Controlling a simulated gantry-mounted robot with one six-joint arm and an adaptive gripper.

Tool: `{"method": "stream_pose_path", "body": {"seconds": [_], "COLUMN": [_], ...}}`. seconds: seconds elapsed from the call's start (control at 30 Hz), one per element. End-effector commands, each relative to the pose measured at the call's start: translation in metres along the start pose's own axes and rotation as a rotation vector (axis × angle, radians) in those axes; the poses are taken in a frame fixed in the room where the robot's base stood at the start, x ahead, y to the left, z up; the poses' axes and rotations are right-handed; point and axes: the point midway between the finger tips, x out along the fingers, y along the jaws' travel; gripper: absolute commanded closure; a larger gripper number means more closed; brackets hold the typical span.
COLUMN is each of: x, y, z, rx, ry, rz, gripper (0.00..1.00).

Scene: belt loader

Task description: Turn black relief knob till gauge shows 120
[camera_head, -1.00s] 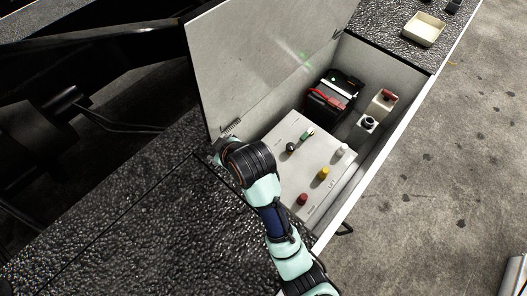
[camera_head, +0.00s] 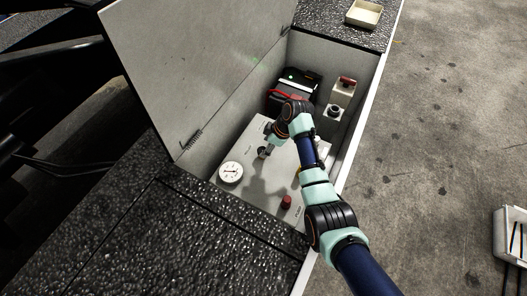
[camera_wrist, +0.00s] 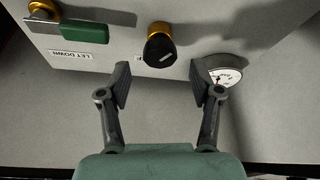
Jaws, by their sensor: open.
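The black relief knob (camera_wrist: 159,47) has a gold collar and a pale mark on its face. It stands on the white panel (camera_head: 243,190), just beyond my fingertips in the wrist view. My gripper (camera_wrist: 160,82) is open and empty, with one finger on each side of the knob's line and apart from it. In the head view my gripper (camera_head: 265,150) is above the panel and hard to separate from the knob. The round white gauge (camera_head: 231,172) is left of it. The gauge also shows in the wrist view (camera_wrist: 222,76), partly behind a finger; its reading is too small to tell.
A green-handled valve (camera_wrist: 80,32) marked LET DOWN is beside the knob. A red knob (camera_head: 286,202) stands nearer the front of the panel. The raised lid (camera_head: 190,75) and box walls enclose the panel. A black unit with a red cable (camera_head: 296,88) sits behind.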

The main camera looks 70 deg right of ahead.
Motion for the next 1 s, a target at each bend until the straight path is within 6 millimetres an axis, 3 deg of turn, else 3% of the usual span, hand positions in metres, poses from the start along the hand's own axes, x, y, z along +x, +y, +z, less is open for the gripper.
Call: {"method": "stream_pose_path", "body": {"seconds": [0.03,0.13,0.47,0.83,1.0], "x": [0.014,0.026,0.031,0.031,0.030], "y": [0.000,0.000,0.000,0.000,0.000], "z": [0.002,0.001,-0.001,0.000,-0.001], "rx": [-0.001,-0.001,0.000,0.000,0.007], "ry": [0.000,0.000,0.000,0.000,0.000], "rz": [0.000,0.000,0.001,0.001,0.004], "gripper": [0.36,0.36,0.36,0.94,0.94]}}
